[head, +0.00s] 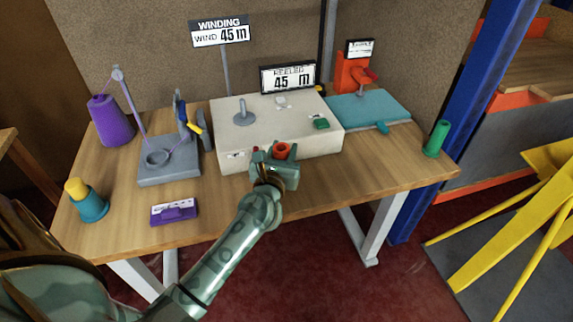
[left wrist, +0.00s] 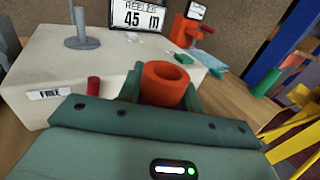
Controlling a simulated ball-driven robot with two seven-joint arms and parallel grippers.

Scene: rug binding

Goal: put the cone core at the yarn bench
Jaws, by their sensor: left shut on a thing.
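My left gripper (head: 277,160) is shut on an orange-red hollow cone core (head: 282,150). It holds the core in front of the cream winding box, near its front face. In the left wrist view the core (left wrist: 166,83) stands upright between the jaws, its open top facing up. The yarn bench (head: 310,180) is a wooden table with pale legs. A purple yarn cone (head: 112,122) stands at its left and a green cone (head: 436,139) at its right end. My right gripper is not in view.
The cream box (head: 270,105) with a grey spindle fills the middle of the bench. A grey stand (head: 168,165), a teal cone with a yellow top (head: 87,200) and a purple labelled block (head: 174,212) sit left. Bare wood lies at the right front. Yellow bars (head: 500,230) stand beyond.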

